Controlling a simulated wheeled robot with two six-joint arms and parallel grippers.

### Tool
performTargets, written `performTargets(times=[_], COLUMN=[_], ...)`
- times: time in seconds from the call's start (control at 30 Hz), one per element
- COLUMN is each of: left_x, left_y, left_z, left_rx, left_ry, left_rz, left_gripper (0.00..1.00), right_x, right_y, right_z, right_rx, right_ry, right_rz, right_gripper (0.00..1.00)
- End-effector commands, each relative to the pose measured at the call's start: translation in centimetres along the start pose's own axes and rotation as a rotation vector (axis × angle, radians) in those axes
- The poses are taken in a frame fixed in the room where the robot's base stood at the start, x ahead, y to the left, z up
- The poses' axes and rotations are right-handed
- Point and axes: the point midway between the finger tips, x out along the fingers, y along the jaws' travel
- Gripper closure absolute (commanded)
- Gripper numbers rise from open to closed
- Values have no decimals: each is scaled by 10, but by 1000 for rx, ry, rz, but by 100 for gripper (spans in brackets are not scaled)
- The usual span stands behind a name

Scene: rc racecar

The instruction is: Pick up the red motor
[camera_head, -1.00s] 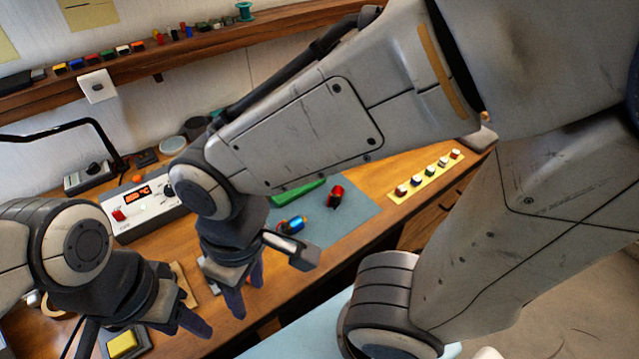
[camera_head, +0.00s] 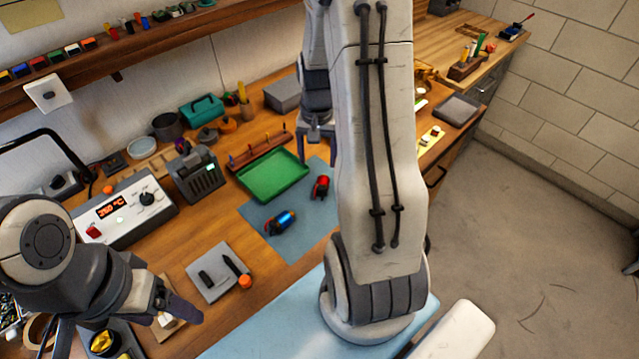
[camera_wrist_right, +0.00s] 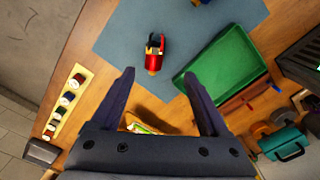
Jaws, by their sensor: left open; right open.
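The red motor (camera_head: 321,187) lies on the blue-grey mat (camera_head: 296,248), just right of the green tray. A blue motor (camera_head: 281,222) lies on the same mat, nearer to me. In the right wrist view the red motor (camera_wrist_right: 155,52) lies beyond my open fingertips, roughly between their lines, apart from them. My right gripper (camera_wrist_right: 158,82) is open and empty. In the head view it (camera_head: 318,150) hangs above the back of the work area, behind the red motor, partly hidden by my arm. My left gripper (camera_head: 180,305) is open at the lower left, away from both motors.
The green tray (camera_head: 273,177) sits beside the red motor, with a wooden tool rack (camera_head: 262,150) behind it. A soldering station (camera_head: 125,210) and a grey box device (camera_head: 194,176) stand left. A yellow strip with knobs (camera_wrist_right: 66,100) lies opposite the tray.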

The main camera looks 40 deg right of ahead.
Motion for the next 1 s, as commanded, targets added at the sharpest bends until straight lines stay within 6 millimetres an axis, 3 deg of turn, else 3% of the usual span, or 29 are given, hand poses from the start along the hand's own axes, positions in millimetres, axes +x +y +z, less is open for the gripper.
performTargets(times=[0.1,0.33,0.57,0.8,1.0], left_x=[-2,-8,-13,-27,-29], left_y=[0,1,1,2,2], left_z=[0,0,-1,-2,-2], left_rx=[0,0,-1,-1,-2], left_ry=[0,0,0,0,0], left_rz=[0,0,0,0,0], left_gripper=[22,22,22,22,22], right_x=[13,48,63,95,109], right_y=[10,11,10,10,10], right_z=[-6,-6,-5,-2,-2], right_rx=[40,41,40,40,40], right_ry=[-5,-5,-4,-5,-2], right_rz=[3,3,3,3,2], right_gripper=[21,21,21,21,21])
